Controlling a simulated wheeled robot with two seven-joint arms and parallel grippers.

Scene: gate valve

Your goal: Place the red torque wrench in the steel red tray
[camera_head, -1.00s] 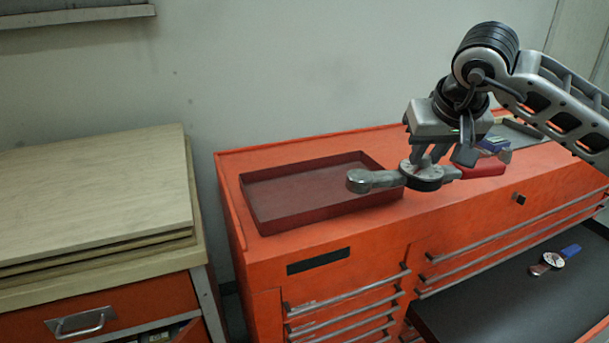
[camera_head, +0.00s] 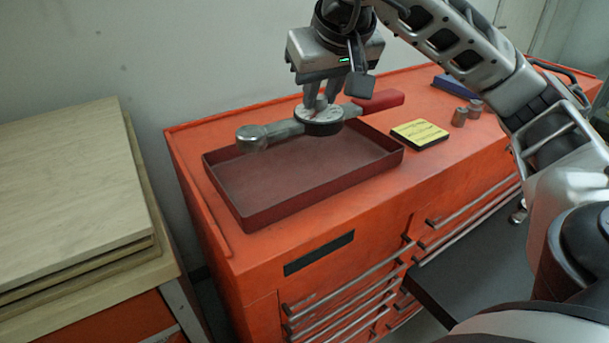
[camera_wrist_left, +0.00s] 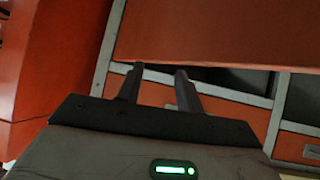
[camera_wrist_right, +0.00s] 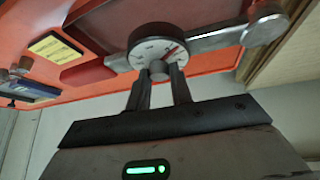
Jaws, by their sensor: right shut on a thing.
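The torque wrench has a red handle (camera_head: 381,101), a round dial (camera_head: 320,122) and a silver head (camera_head: 250,139). My right gripper (camera_head: 318,103) is shut on it at the dial and holds it above the tray, with the handle toward the right. In the right wrist view the dial (camera_wrist_right: 156,44) sits at my right fingertips (camera_wrist_right: 160,75). The dark red steel tray (camera_head: 300,207) lies on the orange cabinet top; its inside looks empty, though the wrench hides its back edge. My left gripper (camera_wrist_left: 158,85) shows only in the left wrist view, open and empty, by an orange cabinet.
A yellow and black box (camera_head: 419,133) sits just right of the tray. A wooden-topped cabinet (camera_head: 70,190) stands at left, across a gap. A dark open drawer (camera_head: 470,270) juts out at lower right.

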